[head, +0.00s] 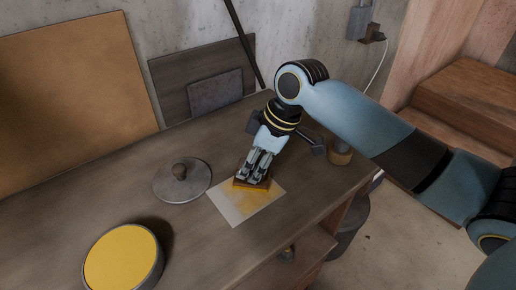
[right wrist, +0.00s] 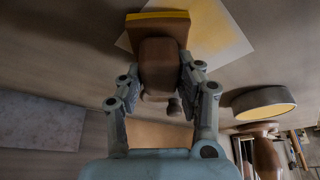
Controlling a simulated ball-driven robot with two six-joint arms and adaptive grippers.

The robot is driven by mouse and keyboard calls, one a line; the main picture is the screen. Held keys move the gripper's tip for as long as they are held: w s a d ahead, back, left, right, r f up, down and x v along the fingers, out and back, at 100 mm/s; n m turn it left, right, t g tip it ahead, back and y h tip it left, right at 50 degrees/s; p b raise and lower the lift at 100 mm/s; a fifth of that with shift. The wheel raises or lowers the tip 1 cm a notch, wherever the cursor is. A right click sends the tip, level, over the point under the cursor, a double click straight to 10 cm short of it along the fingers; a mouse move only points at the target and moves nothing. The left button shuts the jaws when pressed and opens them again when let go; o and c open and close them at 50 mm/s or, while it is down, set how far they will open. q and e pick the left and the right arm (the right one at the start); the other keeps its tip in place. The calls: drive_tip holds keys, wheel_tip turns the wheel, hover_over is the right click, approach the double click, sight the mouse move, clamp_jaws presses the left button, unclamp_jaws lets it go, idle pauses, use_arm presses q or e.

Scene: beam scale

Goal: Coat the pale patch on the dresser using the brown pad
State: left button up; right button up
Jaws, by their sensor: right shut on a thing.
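The pale patch (head: 238,208) lies flat on the dresser top (head: 130,205), with yellow smeared over its middle and upper right. The brown pad (head: 253,184) sits on the patch's far right part, with a yellow layer along its lower edge. My right gripper (head: 259,170) is shut on the pad's handle from above. In the right wrist view the pad (right wrist: 160,28) and its brown handle (right wrist: 158,68) show between the fingers, and the patch (right wrist: 215,35) lies behind them, partly yellow. A round tin of yellow paint (head: 122,258) stands open at the front left. My left gripper is not in view.
A round grey lid (head: 182,181) with a knob lies left of the patch. A hammer (head: 306,137) and a small wooden-based object (head: 340,153) are at the right rear. Boards (head: 75,95) lean on the wall. The dresser's front edge is close to the patch.

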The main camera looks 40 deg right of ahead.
drive_tip(key=shift+w+d+f, duration=0.1)
drive_tip(key=shift+w, duration=1.65)
drive_tip(key=shift+r, duration=3.05)
wheel_tip(320, 180, up, 3)
